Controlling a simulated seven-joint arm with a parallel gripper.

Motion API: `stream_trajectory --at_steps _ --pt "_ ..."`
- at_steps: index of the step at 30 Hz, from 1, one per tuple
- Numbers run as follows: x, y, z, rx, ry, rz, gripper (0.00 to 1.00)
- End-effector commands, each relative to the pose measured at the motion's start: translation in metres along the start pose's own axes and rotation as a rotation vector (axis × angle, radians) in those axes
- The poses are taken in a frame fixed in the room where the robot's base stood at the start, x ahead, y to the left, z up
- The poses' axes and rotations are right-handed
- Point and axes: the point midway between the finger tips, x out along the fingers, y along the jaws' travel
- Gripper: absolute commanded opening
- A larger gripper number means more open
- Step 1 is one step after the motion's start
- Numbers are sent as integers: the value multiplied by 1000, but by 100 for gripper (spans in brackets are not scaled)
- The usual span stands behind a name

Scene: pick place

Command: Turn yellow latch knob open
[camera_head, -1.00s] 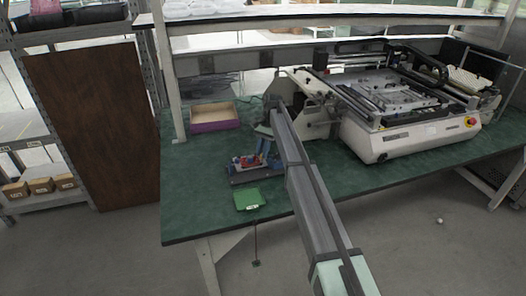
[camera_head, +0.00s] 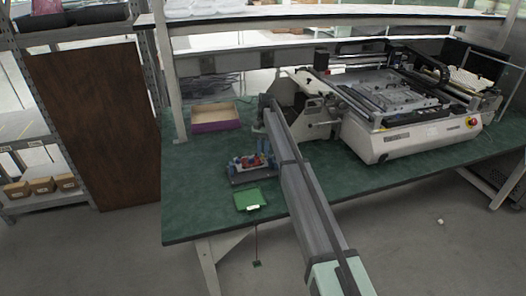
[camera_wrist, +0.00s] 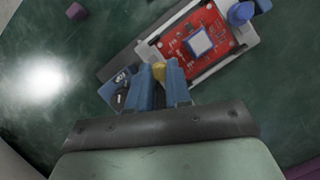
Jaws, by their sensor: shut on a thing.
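The yellow latch knob (camera_wrist: 158,71) shows in the wrist view between the tips of my gripper's two blue fingers (camera_wrist: 160,82). My gripper is shut on it. Beside the knob is a red circuit board (camera_wrist: 207,44) with a square chip, seated in a light grey holder. A blue knob (camera_wrist: 240,13) stands at the board's far corner. A blue part with a dark piece (camera_wrist: 119,91) lies left of the fingers. In the head view the fixture (camera_head: 245,178) sits on the green table. The yellow knob cannot be made out there.
A large white machine (camera_head: 412,138) fills the table's right side. A small purple block (camera_wrist: 75,11) shows in the wrist view. The table's left front is clear.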

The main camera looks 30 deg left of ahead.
Motion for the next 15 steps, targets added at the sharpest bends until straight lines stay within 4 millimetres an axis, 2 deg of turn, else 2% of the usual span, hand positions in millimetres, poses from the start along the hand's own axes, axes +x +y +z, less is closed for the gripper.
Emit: stream_trajectory --at_steps 5,6,13,15 --pt "-1 0 0 2 1 0 0" --pt "-1 0 0 2 1 0 21" --pt "0 1 0 3 1 1 43" --pt "0 1 0 4 1 2 43"
